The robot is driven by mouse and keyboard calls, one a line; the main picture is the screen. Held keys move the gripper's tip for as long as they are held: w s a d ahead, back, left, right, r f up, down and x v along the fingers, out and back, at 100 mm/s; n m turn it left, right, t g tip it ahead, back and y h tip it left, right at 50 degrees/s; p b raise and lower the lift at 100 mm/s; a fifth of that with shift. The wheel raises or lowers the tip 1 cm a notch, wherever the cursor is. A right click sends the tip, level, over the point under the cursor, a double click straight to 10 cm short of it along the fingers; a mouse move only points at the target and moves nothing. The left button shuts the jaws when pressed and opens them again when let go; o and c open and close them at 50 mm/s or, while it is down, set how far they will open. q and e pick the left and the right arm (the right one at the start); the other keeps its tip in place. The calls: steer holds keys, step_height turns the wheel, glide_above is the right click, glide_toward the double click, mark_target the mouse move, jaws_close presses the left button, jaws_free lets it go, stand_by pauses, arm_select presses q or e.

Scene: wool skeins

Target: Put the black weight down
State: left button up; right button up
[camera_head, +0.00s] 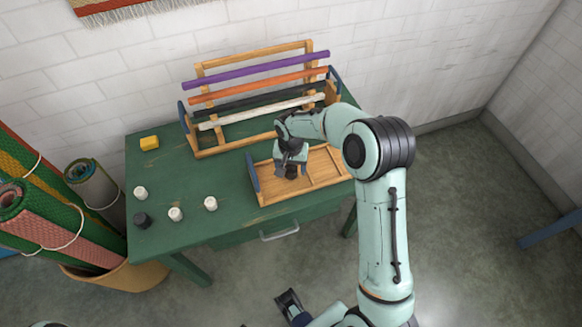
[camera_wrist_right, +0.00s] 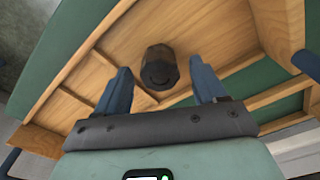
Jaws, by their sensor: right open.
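The black weight (camera_wrist_right: 160,66) is a dark, many-sided stub in the wooden tray, seen from above in the right wrist view. In the head view it shows as a dark spot (camera_head: 291,172) below the gripper, partly covered. My right gripper (camera_wrist_right: 162,75) is open, with one blue finger on each side of the weight and visible gaps. The compartmented wooden tray (camera_head: 268,182) lies on the green table's right front. A second black weight (camera_head: 142,220) stands at the table's left front. A dark part of mine at the bottom of the head view may be the left gripper; its jaws are unclear.
A wooden rack (camera_head: 205,70) with purple, orange, black and white rods stands behind the tray. A yellow block (camera_head: 149,143) and white weights (camera_head: 210,203) are on the table (camera_head: 175,180). Rolled rugs (camera_head: 45,225) stand at left.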

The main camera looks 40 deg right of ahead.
mark_target(291, 170)
step_height(291, 170, up, 11)
steer(key=shift+s+a+p, duration=0.2)
steer(key=shift+s+p, duration=0.05)
steer(key=shift+p, duration=0.2)
stand_by(0.3)
